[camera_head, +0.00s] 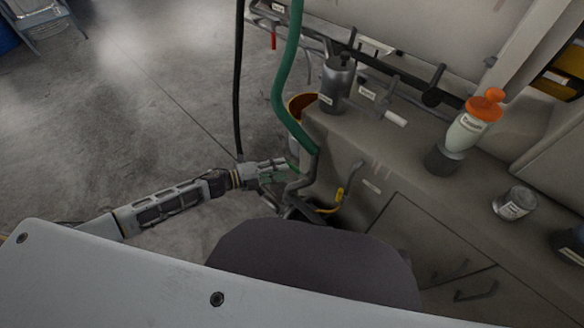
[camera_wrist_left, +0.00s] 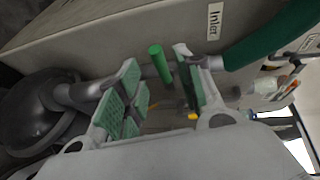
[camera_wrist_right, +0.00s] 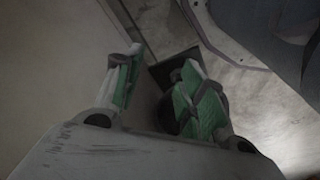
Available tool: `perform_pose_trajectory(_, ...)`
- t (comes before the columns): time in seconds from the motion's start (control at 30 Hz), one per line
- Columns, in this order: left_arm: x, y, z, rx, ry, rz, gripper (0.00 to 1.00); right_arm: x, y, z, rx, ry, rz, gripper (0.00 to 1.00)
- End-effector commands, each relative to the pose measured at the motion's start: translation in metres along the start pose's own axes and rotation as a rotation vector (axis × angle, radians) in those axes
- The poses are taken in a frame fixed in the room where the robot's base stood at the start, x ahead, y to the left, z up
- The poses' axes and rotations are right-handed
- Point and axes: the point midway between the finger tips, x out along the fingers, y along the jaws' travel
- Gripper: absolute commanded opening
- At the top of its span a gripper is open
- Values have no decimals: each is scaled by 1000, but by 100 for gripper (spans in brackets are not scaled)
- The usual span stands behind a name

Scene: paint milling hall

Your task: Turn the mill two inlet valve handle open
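The inlet valve handle shows in the left wrist view as a short green-tipped lever (camera_wrist_left: 160,64) beside a grey pipe, under a white "Inlet" label (camera_wrist_left: 215,20). My left gripper (camera_wrist_left: 158,88) is open. Its green-padded fingers stand on either side of the lever, the right finger closer to it; I cannot tell whether either touches. In the head view my left gripper (camera_head: 282,172) is at the pipe below the green hose (camera_head: 289,88), and the lever is hard to make out there. My right gripper (camera_wrist_right: 160,92) is open and empty in the right wrist view.
The grey machine body (camera_head: 372,152) is right of my left gripper. On it stand a grey canister (camera_head: 336,84), an orange-topped bottle (camera_head: 463,134) and a small labelled can (camera_head: 515,203). A yellow part (camera_head: 340,195) hangs near the pipe.

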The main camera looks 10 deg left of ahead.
Motion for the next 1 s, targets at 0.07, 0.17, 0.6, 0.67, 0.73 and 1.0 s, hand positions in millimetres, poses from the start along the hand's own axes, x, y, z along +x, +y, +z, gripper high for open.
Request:
perform_pose_trajectory(0.07,9,0,0,0,1,-2,36,-1,-1,2,1,-2,-2,40)
perform_pose_trajectory(0.17,18,-1,0,1,0,-3,36,-1,-2,3,1,-3,-4,40)
perform_pose_trajectory(0.6,49,0,0,0,0,-1,36,-8,-3,-4,1,19,-7,40)
perform_pose_trajectory(0.67,50,0,0,0,-1,-1,36,-10,-3,-5,1,23,-7,40)
perform_pose_trajectory(0.73,51,0,0,0,0,0,36,-11,-3,-7,0,26,-7,40)
perform_pose_trajectory(1.0,51,0,0,0,0,0,32,-10,-2,-6,-1,24,-5,40)
